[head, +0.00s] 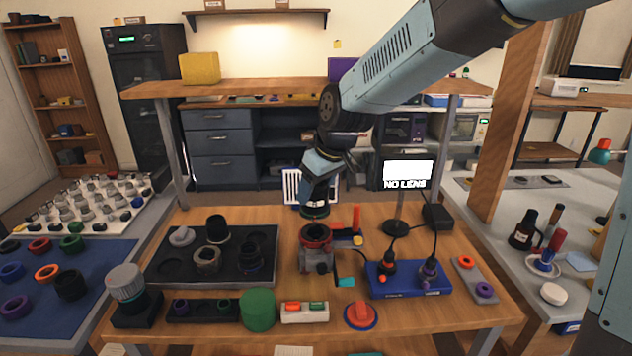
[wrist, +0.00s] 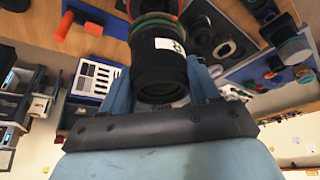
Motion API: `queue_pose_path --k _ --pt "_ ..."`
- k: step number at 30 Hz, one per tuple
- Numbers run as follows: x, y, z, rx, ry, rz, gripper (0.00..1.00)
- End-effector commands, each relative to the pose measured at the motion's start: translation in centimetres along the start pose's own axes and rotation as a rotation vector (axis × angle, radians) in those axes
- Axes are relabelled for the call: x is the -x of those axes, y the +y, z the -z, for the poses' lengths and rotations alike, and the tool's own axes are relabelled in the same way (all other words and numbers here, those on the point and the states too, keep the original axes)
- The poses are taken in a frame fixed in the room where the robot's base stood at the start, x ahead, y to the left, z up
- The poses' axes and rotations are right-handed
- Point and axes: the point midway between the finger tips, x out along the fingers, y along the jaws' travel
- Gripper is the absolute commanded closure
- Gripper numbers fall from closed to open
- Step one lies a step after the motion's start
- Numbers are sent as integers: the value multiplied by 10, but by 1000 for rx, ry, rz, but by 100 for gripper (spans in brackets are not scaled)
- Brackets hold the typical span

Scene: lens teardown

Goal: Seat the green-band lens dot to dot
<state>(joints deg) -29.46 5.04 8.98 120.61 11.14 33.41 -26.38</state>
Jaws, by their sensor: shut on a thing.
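My gripper (head: 315,203) points down above the red-ringed mount (head: 316,233) on the bench. It is shut on the green-band lens. In the wrist view the lens is a black barrel (wrist: 160,72) between the two fingers, with a white label on its side and a green band (wrist: 152,27) at its far end. In the head view only a dark, green-edged end of the lens (head: 315,212) shows below the gripper. A reddish ring edge shows beyond the band in the wrist view. The lens sits just above the mount; I cannot tell whether they touch. No alignment dots are readable.
A screen (head: 408,172) reads "NO LENS". A black tray (head: 170,272) with round parts lies left of the mount, a blue box (head: 408,290) with cabled plugs to the right. A green cylinder (head: 258,309) and a red-topped knob (head: 360,314) stand in front. A teal-ended crank (head: 344,282) sticks out from the mount.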

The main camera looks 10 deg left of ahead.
Motion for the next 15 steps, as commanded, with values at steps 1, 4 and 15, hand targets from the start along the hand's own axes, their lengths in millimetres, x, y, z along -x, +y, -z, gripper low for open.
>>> queue_pose_path --k 1,4,15 --pt "-4 0 -2 -1 -1 1 82" --pt "-12 0 -5 -1 -1 0 82" --pt "-34 1 -14 0 0 -1 82"
